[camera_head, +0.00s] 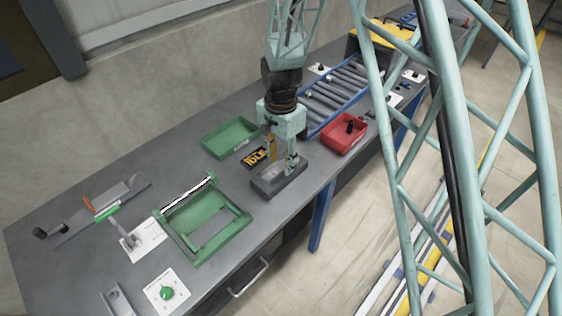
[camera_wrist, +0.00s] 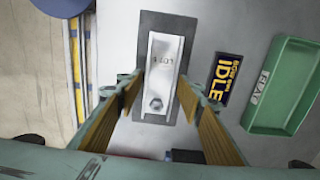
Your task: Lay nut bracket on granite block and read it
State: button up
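The nut bracket (camera_wrist: 163,75) is a silver plate lying flat, lengthwise, on the dark granite block (camera_wrist: 155,20) in the wrist view. A hex nut shows at its near end and a short dark marking near its middle, too small to read surely. My gripper (camera_wrist: 160,88) is open, with its tan-padded fingers apart on either side of the bracket's line. In the head view the granite block (camera_head: 283,186) sits near the table's front edge, with my gripper (camera_head: 282,158) just above it, partly hiding the bracket (camera_head: 268,173).
A black and yellow "IDLE" sign (camera_wrist: 223,77) and a green tray (camera_wrist: 290,72) lie right of the block in the wrist view. In the head view a red bin (camera_head: 344,134) with dark parts stands beside the roller conveyor (camera_head: 335,95). A green frame (camera_head: 205,222) stands left.

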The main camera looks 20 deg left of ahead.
aim_at(281, 168)
jog(key=shift+o, duration=0.5)
jog(key=shift+r, duration=0.1)
notch_tip(281, 168, up, 12)
jog(key=shift+p, duration=0.45)
dwell(0.3)
dwell(1.2)
jog(key=shift+r, duration=0.1)
